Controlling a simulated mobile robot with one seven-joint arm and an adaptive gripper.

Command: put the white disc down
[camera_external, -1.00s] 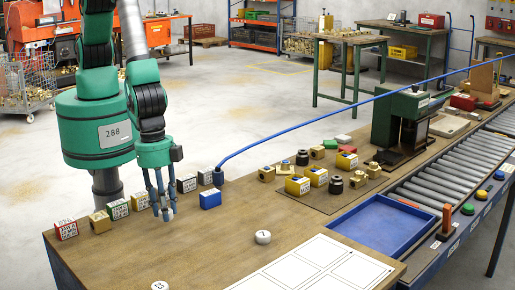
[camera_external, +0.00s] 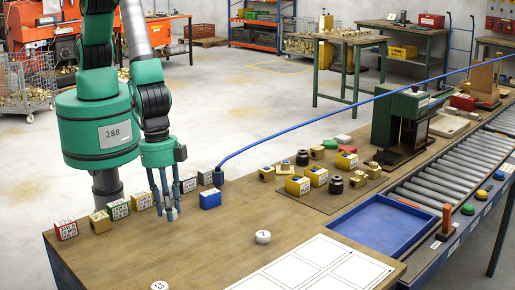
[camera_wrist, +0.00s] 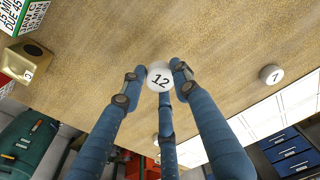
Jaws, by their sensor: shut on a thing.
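The white disc (camera_wrist: 160,76) is marked 12 and sits between the three blue fingers of my gripper (camera_wrist: 157,84) in the wrist view. The fingers are shut on it. In the external view my gripper (camera_external: 170,212) points down at the left part of the wooden bench (camera_external: 205,245), with the disc showing small at the fingertips. The disc is close to the bench top; I cannot tell whether it touches.
Another white disc (camera_external: 263,237) lies to the right, and one marked 23 (camera_external: 159,286) lies at the front. Several labelled blocks line the back edge, with a blue block (camera_external: 210,199) nearby. A white marked sheet (camera_external: 318,268) and a blue tray (camera_external: 385,227) are farther right.

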